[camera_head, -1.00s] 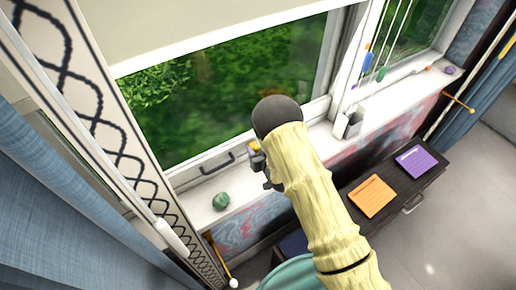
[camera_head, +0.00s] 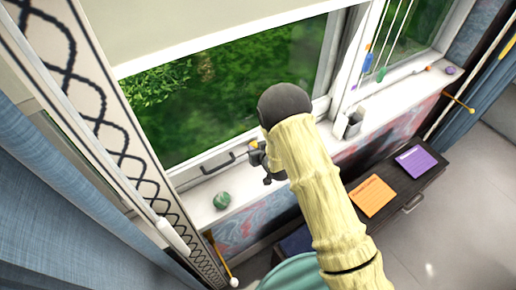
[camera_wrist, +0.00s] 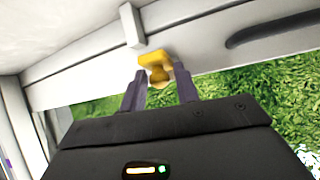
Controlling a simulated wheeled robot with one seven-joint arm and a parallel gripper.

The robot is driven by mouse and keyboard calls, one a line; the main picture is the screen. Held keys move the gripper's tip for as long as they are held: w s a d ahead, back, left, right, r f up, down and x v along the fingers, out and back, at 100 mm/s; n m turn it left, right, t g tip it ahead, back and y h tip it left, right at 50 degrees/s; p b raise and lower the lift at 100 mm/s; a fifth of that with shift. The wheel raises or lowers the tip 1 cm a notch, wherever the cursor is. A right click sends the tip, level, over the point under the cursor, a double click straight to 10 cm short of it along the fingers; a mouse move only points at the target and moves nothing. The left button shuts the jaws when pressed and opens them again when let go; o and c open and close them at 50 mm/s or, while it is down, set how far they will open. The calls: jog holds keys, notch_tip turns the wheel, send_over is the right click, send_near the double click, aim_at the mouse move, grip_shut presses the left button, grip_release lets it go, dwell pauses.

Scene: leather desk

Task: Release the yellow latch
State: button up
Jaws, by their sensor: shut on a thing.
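The yellow latch (camera_wrist: 156,66) is on the white window frame (camera_wrist: 85,62) in the wrist view, at the tips of my gripper's fingers. My gripper (camera_wrist: 160,80) is shut on the latch, with one dark finger at each side of its lower part. In the head view only a small bit of the yellow latch (camera_head: 254,145) shows, beside my gripper (camera_head: 257,156) at the lower window rail. My arm hides part of the rail there.
A dark pull handle (camera_head: 218,163) is on the rail left of the latch. A green striped ball (camera_head: 222,200) sits on the sill. A white cup-like holder (camera_head: 353,124) stands on the sill to the right. A dark cabinet (camera_head: 432,178) bears an orange and a purple item.

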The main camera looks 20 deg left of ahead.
jog(key=shift+w+a+r+g+h, duration=0.15)
jog(key=shift+r+g+h, duration=0.1)
jog(key=shift+g+h, duration=0.2)
jog(key=shift+w+r+g+h, duration=0.15)
jog(key=shift+r+g+h, duration=0.05)
jog(key=shift+g+h, duration=0.25)
jog(key=o, duration=0.7)
jog(key=shift+o, duration=0.2)
jog(key=b+v, duration=0.5)
jog(key=v, duration=1.2)
jog(key=shift+s+r, duration=0.15)
